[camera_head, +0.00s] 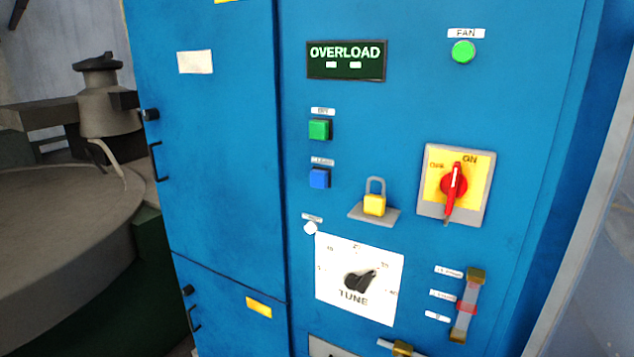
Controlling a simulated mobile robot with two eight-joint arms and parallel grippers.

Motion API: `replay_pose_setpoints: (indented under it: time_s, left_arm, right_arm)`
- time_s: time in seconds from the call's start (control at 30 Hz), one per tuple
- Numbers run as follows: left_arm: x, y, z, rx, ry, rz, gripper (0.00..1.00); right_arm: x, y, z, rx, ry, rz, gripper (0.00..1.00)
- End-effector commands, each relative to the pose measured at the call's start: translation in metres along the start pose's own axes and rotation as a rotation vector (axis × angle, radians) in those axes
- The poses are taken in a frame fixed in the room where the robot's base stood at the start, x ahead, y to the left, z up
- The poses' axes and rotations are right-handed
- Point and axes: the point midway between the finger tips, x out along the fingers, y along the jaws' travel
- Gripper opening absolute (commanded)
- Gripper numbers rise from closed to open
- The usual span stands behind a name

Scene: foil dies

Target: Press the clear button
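A blue cabinet panel (420,110) fills the middle of the head view. A green square button (319,130) and a blue square button (319,178) sit one above the other on its left part. A small white round knob or button (310,228) is below them. Each has a small label above it, too blurred to read surely, so I cannot tell which is the clear button. A dark display (346,60) above them reads OVERLOAD in light letters. Neither of my grippers is in view.
A yellow padlock (374,205) on a grey bracket, a red rotary switch (453,185) and a TUNE dial (357,280) stand out near the buttons. A green FAN light or button (463,52) is upper right. A sight gauge (467,307) is lower right.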

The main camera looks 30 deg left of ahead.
Motion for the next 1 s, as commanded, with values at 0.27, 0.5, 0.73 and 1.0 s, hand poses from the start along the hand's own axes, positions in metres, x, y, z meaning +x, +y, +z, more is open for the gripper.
replay_pose_setpoints:
  time_s: [0.27, 0.5, 0.73, 1.0]
  left_arm:
    - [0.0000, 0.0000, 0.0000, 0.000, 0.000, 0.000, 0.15]
    - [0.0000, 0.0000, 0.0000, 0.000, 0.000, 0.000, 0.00]
    - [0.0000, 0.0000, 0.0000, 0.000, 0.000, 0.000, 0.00]
    - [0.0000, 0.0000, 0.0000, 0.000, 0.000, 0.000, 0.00]
  right_arm:
    - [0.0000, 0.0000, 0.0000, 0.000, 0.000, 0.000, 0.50]
    - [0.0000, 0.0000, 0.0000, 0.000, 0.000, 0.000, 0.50]
    - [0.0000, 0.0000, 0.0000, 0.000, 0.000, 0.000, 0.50]
    - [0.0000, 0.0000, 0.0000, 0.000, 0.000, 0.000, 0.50]
